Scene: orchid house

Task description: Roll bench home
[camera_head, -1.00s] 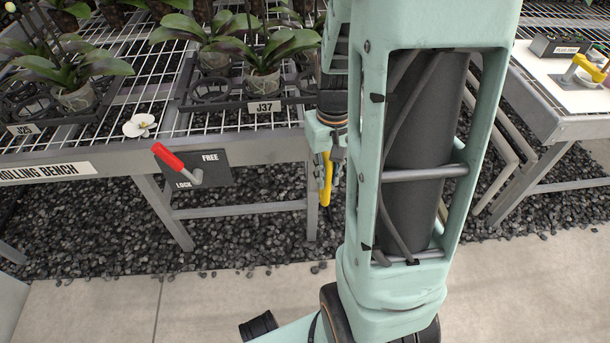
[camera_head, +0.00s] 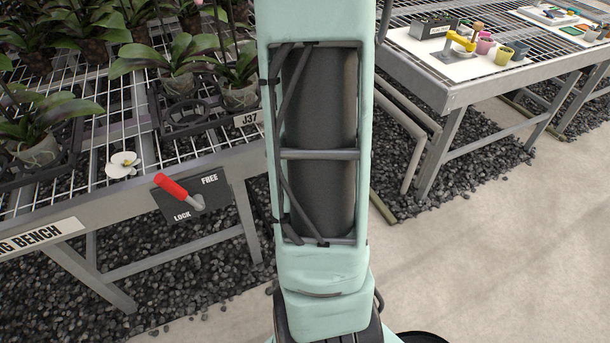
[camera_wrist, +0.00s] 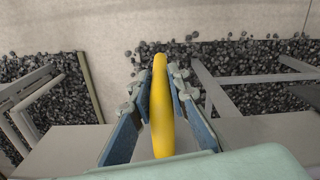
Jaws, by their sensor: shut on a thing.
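The rolling bench (camera_head: 150,180) stands at the left of the head view, with a wire mesh top and potted orchids on it. Its red-handled lever (camera_head: 172,187) sits on a dark plate marked FREE and LOCK, the red grip tilted up and left. My gripper is hidden behind my arm in the head view. In the wrist view my gripper (camera_wrist: 158,120) is shut on a yellow bar (camera_wrist: 160,105), its two blue-grey fingers on either side. The bar's far end juts out past the fingertips.
A second bench (camera_head: 450,85) at the right holds a white board with small pots and a yellow tool. Dark gravel (camera_head: 190,290) lies under the benches. A fallen white flower (camera_head: 123,164) lies on the bench edge. Concrete floor (camera_head: 480,270) is clear at the right.

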